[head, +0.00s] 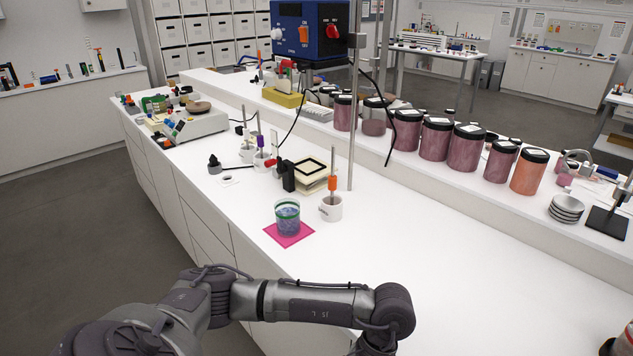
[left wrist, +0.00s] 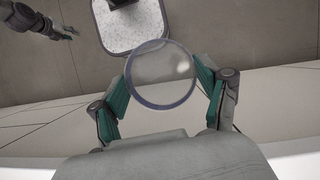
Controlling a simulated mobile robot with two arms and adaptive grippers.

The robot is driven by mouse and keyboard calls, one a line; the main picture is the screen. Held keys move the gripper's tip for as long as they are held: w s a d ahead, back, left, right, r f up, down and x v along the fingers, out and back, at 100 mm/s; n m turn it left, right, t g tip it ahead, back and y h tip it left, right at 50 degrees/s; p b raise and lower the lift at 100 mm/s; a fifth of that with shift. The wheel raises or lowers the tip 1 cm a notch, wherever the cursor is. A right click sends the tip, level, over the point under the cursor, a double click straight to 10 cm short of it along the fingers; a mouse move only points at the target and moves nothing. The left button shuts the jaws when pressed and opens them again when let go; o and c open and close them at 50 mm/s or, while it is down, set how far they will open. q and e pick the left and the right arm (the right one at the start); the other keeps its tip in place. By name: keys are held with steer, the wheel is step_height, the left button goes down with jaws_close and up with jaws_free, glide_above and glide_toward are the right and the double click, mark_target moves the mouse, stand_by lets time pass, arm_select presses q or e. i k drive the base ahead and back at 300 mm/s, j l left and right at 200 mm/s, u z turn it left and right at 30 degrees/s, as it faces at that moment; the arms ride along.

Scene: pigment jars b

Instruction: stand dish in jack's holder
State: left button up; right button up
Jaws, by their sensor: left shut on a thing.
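A round clear dish (left wrist: 160,92) with a pale greyish rim shows in the left wrist view. My left gripper (left wrist: 162,73) is shut on it, with a teal finger at each side of the rim. Neither gripper nor dish can be made out in the head view, where only my left arm shows along the bottom. What looks like my right gripper (left wrist: 66,33) is small at the top left of the left wrist view; its opening is unclear. I cannot surely pick out the jack's holder; a black square frame (head: 312,167) lies on a cream stack mid-bench.
Jars (head: 436,141) line the raised shelf. White bowls (head: 566,209) are stacked at right.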

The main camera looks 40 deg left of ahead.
mark_target(309, 167)
steer(key=j+z, duration=0.1)
steer(key=j, duration=0.5)
steer(key=k+j+z, duration=0.1)
steer(key=j, duration=0.5)
steer(key=k+j+z, duration=0.1)
steer(key=j, duration=0.5)
steer(key=k+j, duration=0.1)
steer(key=j, duration=0.5)
steer(key=z, duration=0.05)
